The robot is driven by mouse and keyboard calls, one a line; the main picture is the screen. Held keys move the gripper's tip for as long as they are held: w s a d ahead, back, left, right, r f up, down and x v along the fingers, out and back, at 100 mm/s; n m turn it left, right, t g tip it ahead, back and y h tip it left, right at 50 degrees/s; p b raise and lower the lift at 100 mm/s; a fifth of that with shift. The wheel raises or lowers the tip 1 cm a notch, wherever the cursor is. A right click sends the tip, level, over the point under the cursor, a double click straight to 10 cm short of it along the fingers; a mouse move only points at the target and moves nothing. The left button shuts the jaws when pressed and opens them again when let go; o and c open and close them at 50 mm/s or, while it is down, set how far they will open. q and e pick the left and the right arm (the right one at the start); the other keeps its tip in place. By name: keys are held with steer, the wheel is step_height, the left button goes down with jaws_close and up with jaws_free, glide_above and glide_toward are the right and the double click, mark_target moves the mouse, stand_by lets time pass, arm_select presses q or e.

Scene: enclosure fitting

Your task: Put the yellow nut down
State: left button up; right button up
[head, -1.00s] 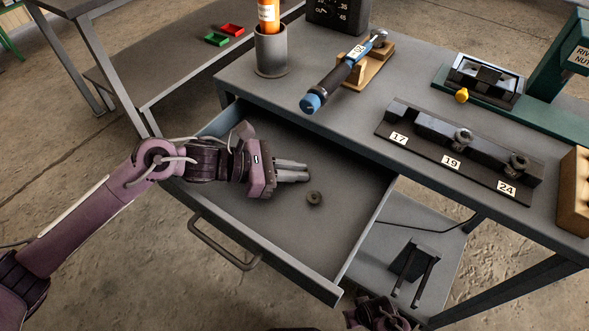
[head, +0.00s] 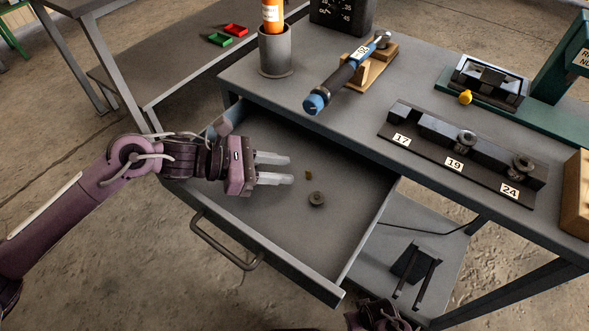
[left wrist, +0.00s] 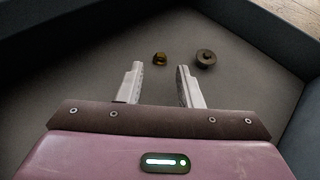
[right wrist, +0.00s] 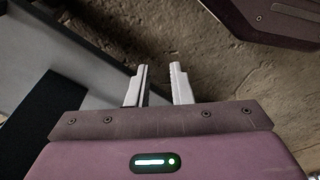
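A small yellow-brown nut (head: 308,174) lies on the floor of the open drawer (head: 262,215). In the left wrist view the nut (left wrist: 160,58) shows just past the fingertips, in line with the gap between them. My left gripper (head: 292,169) is over the drawer with its fingers spread and nothing between them; it also shows in the left wrist view (left wrist: 160,68). A dark round flanged piece (head: 317,199) lies near the nut and shows in the left wrist view (left wrist: 205,58). My right gripper (right wrist: 160,68) has its fingers apart and empty, away from the drawer.
On the bench stand a grey cup (head: 275,54) with an orange bottle, a blue-ended tool (head: 345,77) on a wooden rest, and a rack (head: 430,155) labelled 17, 19, 24. A yellow piece (head: 465,97) sits by the green fixture. The drawer's front and right are clear.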

arm_select(q)
steer(key=shift+v, duration=1.65)
arm_select(e)
steer(key=shift+w+a+r, duration=0.2)
steer(key=shift+w+r, duration=0.05)
steer(key=shift+r, duration=0.25)
